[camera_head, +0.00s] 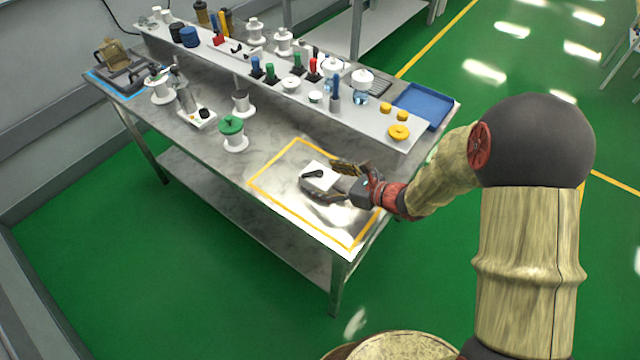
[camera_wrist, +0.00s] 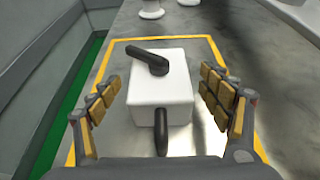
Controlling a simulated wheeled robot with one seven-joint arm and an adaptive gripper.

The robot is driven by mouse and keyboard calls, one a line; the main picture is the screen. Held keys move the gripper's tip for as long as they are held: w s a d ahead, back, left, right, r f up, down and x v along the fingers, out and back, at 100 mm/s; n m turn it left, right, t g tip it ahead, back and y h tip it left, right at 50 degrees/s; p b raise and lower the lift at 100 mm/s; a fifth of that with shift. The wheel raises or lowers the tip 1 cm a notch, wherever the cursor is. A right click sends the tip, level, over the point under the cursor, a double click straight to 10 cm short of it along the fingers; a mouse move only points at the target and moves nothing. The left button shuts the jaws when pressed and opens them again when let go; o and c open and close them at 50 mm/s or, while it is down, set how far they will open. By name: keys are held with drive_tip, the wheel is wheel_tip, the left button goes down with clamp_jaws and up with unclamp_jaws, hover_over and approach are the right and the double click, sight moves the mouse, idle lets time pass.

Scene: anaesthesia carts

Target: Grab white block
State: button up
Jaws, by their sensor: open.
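The white block (camera_head: 318,178) sits on the metal table inside a yellow outlined rectangle, near the table's front right end. It has a black lever on top and a dark rounded part on its near face, both visible in the wrist view, where the block (camera_wrist: 160,88) is centred. My gripper (camera_head: 325,180) is open, with one finger on each side of the block. In the wrist view, gaps show between the block and the padded fingers of my gripper (camera_wrist: 163,100). I cannot tell whether any part touches the block.
A green-topped white spool (camera_head: 232,134) stands left of the yellow outline. The table surface inside the outline around the block is clear.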

drive_tip(key=shift+x, duration=1.15)
drive_tip(key=c, duration=0.3)
drive_tip(key=c, duration=1.1)
